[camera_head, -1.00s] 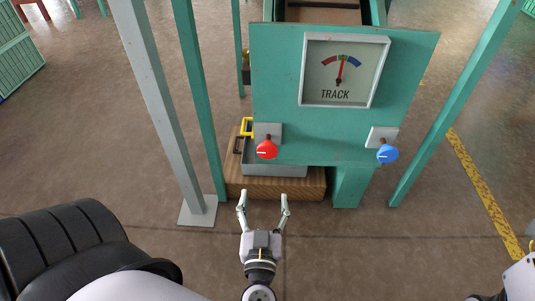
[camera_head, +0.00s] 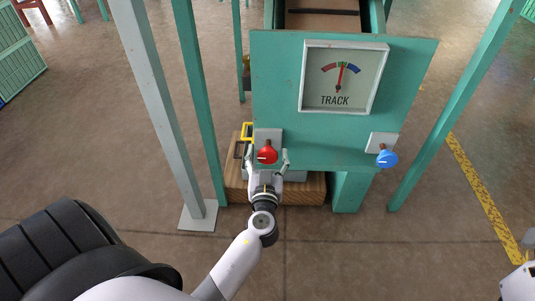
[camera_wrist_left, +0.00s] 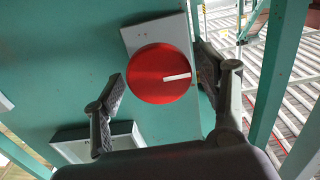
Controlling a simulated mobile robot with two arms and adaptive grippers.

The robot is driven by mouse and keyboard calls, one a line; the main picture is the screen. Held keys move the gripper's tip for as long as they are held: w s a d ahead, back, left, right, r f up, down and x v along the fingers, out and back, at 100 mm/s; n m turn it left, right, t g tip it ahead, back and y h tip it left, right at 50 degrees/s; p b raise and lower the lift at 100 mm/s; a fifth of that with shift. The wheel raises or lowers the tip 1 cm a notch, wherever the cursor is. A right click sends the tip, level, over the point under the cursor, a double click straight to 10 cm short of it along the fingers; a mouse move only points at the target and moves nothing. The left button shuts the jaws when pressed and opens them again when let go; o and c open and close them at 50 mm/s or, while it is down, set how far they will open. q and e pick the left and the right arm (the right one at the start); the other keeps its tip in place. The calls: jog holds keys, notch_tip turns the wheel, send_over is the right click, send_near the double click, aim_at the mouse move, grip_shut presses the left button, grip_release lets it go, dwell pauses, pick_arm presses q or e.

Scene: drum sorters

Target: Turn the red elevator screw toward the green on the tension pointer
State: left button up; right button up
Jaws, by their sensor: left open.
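The red elevator screw (camera_head: 267,154) is a round knob with a white line, mounted on a grey plate at the lower left of the teal panel (camera_head: 285,90). In the left wrist view the knob (camera_wrist_left: 160,74) sits between the two open fingers, apart from both as far as I can tell. My left gripper (camera_head: 267,162) is open around the knob from below. The tension pointer (camera_head: 341,76) on the TRACK gauge is red and points nearly straight up, at the green middle band between red and blue.
A blue knob (camera_head: 387,159) sits on its own plate at the panel's lower right. Below the panel is a wooden block (camera_head: 300,192) with a grey tray on it. A grey post (camera_head: 160,110) and teal legs stand left. Open floor lies in front.

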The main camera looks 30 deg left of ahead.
pick_arm(q)
jog(key=shift+w+a, duration=0.1)
jog(key=shift+w, duration=0.1)
jog(key=c, duration=1.1)
